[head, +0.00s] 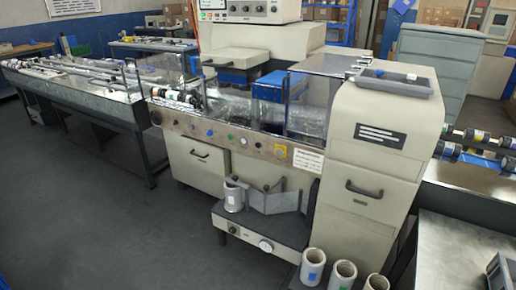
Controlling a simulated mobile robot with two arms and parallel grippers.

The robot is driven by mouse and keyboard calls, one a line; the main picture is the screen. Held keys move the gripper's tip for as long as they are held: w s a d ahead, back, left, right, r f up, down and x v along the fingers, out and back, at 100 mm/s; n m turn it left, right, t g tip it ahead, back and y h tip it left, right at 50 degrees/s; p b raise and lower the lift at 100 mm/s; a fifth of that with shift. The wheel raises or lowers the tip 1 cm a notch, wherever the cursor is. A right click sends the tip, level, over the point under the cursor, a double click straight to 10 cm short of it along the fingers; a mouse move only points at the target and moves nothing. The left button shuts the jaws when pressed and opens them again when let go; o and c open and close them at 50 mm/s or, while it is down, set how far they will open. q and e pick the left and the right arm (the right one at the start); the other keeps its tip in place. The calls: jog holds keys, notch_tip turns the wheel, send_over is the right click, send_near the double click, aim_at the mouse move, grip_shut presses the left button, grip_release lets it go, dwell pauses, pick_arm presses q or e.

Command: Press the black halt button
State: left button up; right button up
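The wrapping machine (365,160) is a large cream cabinet in the middle of the head view. A raised cream console (250,10) with a screen and small round controls is at the top. Neither of my grippers is in view.
A long conveyor table (75,80) extends left. A low shelf (262,236) with a white roll juts from the machine's front, and several white rolls (313,267) stand at bottom right. A metal table (460,250) is at right. The grey floor at left is clear.

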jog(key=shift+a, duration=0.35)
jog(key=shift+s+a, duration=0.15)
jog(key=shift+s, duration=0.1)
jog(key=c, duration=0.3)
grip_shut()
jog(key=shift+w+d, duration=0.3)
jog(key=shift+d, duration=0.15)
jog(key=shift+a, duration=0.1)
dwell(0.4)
